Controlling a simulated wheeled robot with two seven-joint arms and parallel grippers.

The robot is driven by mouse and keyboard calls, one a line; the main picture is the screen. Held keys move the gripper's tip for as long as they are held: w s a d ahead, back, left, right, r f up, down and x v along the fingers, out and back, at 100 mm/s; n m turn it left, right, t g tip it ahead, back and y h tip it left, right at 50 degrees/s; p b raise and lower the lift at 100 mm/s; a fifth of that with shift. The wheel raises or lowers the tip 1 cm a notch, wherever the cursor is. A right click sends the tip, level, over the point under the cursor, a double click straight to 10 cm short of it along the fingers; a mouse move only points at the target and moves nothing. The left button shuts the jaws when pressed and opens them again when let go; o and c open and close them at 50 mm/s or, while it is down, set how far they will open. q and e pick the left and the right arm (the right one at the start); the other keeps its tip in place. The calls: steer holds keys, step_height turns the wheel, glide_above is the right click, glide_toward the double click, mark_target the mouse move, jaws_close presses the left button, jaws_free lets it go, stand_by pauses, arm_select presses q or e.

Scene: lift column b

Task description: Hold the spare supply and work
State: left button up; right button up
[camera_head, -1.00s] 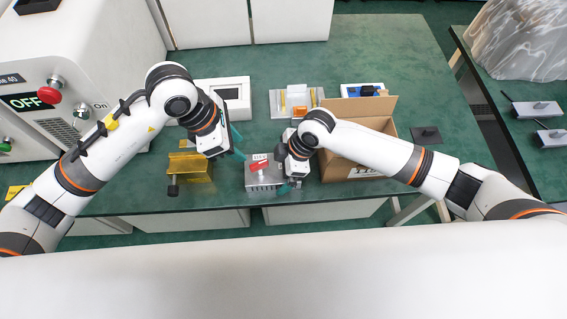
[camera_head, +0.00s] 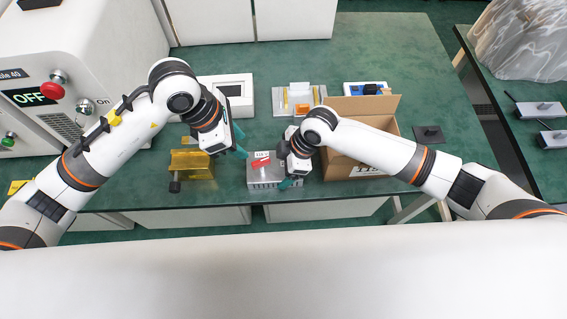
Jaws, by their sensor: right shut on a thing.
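A small grey metal box (camera_head: 264,176) with a red and white label on top sits at the front edge of the green table. My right gripper (camera_head: 290,184) is at the box's right side, shut on it as far as I can see; the arm hides part of the contact. My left gripper (camera_head: 241,142) is above the table, just up and left of the box. Its teal fingers are apart with nothing seen between them.
An amber transparent stand (camera_head: 193,164) is left of the box. An open cardboard box (camera_head: 355,171) stands close behind my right forearm. A white device (camera_head: 237,93) and a grey tray (camera_head: 279,103) are further back. The table (camera_head: 390,50) is clear at the back.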

arm_select(q)
steer(key=shift+c, duration=0.2)
step_height(320, 180, up, 3)
steer(key=n+y, duration=0.2)
steer(key=y, duration=0.2)
glide_above(261, 161)
steer(key=shift+g, duration=0.3)
step_height(261, 161, down, 12)
steer(key=shift+f, duration=0.15)
